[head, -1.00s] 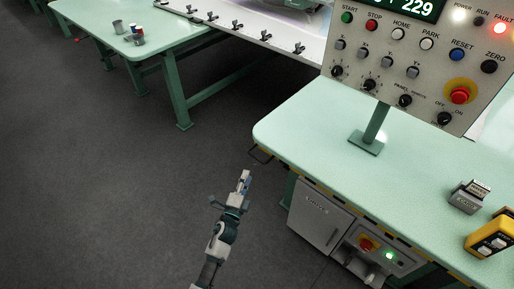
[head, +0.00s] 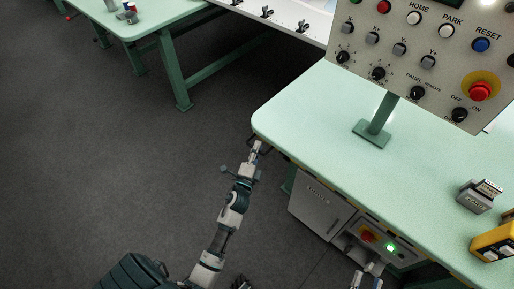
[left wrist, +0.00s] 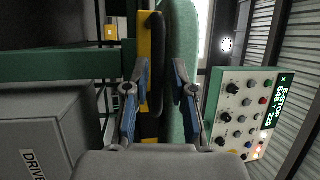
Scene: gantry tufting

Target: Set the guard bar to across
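My left gripper (head: 257,146) is at the near left corner of the mint-green bench. In the left wrist view its two blue-padded fingers (left wrist: 156,82) are apart. A black rounded bar (left wrist: 155,62), which looks like the guard bar, runs between them along the bench edge. I see no clear contact with either finger. In the head view the bar is mostly hidden behind the gripper. What looks like my right gripper (head: 364,280) shows at the bottom edge, below the switch panel, cut off by the frame.
The mint-green bench (head: 310,115) carries a control panel (head: 415,65) on a post. A grey device (head: 480,195) and a yellow box (head: 494,241) lie at right. A grey drive cabinet (head: 320,207) stands under the bench. The floor at left is clear.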

